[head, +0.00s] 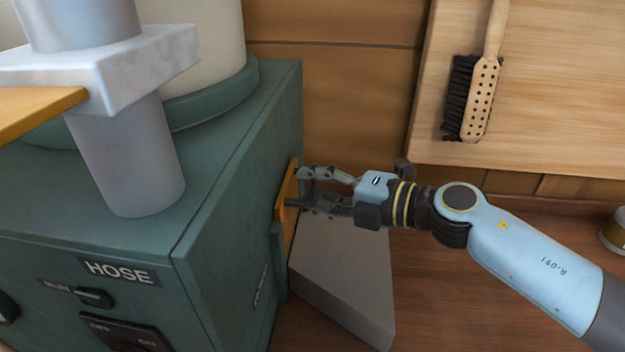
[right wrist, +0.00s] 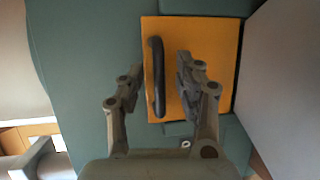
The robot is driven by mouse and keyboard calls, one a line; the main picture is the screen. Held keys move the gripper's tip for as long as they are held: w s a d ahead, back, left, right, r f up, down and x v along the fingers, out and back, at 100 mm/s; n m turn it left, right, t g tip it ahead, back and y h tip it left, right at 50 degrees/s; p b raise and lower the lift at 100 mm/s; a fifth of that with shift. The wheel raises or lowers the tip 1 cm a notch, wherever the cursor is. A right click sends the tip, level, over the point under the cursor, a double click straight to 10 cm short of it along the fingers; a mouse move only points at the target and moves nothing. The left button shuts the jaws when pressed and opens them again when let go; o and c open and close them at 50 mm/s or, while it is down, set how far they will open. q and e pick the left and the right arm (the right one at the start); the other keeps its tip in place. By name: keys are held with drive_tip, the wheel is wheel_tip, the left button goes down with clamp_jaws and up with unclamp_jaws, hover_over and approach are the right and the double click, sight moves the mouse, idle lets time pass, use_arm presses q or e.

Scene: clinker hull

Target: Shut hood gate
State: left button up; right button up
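An orange gate plate (head: 288,208) sits on the right side face of the teal machine cabinet (head: 235,190). In the right wrist view the same orange plate (right wrist: 215,70) carries a dark bar handle (right wrist: 157,75). My right gripper (head: 306,190) is at this plate. In the right wrist view my right gripper (right wrist: 162,85) is open, with one finger on each side of the handle and gaps showing. Another orange plate (head: 35,112) sticks out to the left of a white block (head: 135,60) on a grey pipe (head: 130,155). My left gripper is not in view.
A grey sloped block (head: 345,285) stands beside the cabinet, below my right gripper. A brush (head: 482,95) hangs on a wooden board (head: 570,90) at the upper right. A label reading HOSE (head: 120,271) and switches are on the cabinet front. A can (head: 614,232) stands at the right edge.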

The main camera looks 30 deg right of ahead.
drive_tip(key=shift+w+a, duration=0.2)
clamp_jaws()
drive_tip(key=shift+f, duration=0.1)
idle(0.4)
